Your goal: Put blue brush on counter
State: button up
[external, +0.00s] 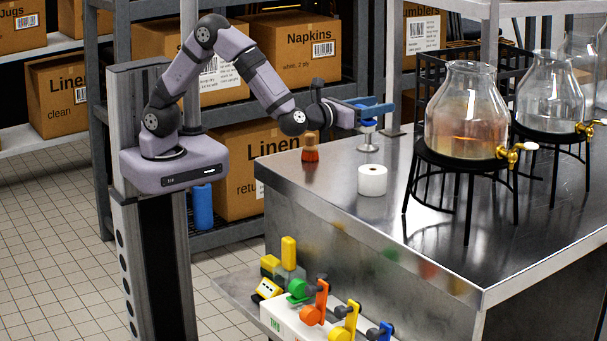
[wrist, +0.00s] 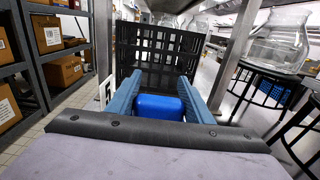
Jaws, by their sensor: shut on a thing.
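My gripper (external: 382,107) is over the far left part of the steel counter (external: 440,245), its blue fingers pointing right. In the wrist view, a bright blue block-like part, which I take as the blue brush (wrist: 160,107), sits between the two fingers. In the external view, a blue piece (external: 368,123) shows just below the fingers. A pale, silvery piece (external: 368,141) is directly under it and reaches down to the counter top. I cannot tell whether this piece belongs to the brush or is a separate stand.
A brush with red bristles (external: 310,154) stands at the counter's left edge. A white roll (external: 372,180) is in front of my gripper. Glass dispensers (external: 466,110) on black stands fill the right. A black crate (wrist: 158,45) is ahead.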

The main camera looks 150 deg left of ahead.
jog(key=shift+f+p, duration=0.6)
jog(key=shift+f, duration=4.25)
jog(key=shift+f, duration=0.15)
jog(key=o, duration=1)
jog(key=shift+o, duration=0.2)
jog(key=shift+r, duration=0.25)
jog(key=d+b, duration=0.3)
jog(key=d, duration=0.9)
jog(key=shift+f, duration=0.1)
